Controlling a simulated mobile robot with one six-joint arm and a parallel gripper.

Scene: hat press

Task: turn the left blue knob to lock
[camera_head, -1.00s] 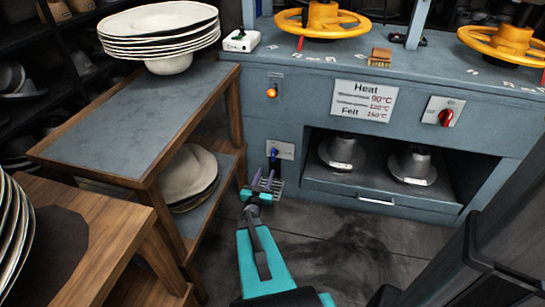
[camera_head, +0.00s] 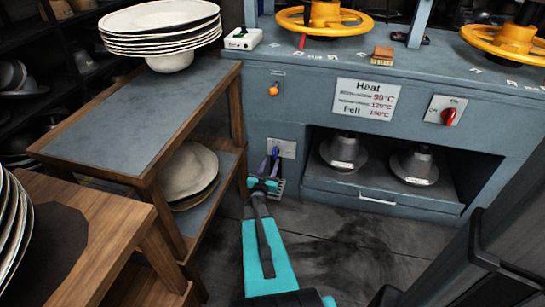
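The blue knob (camera_head: 275,151) sits on a small pale plate (camera_head: 288,149) low on the left of the press's blue-grey front. My gripper (camera_head: 269,165) is right in front of it, reaching up from below. The fingertips overlap the knob and the plate's left part in the picture. The knob is partly hidden, so I cannot tell whether the fingers touch it or which way it is turned.
A wooden shelf cart (camera_head: 130,125) with stacked pale hat shapes (camera_head: 160,28) stands close on the left. Right of the knob, an open bay holds two grey hat forms (camera_head: 343,152). A red switch (camera_head: 449,117) and an orange button (camera_head: 273,91) are above. Dark floor (camera_head: 350,240) is clear.

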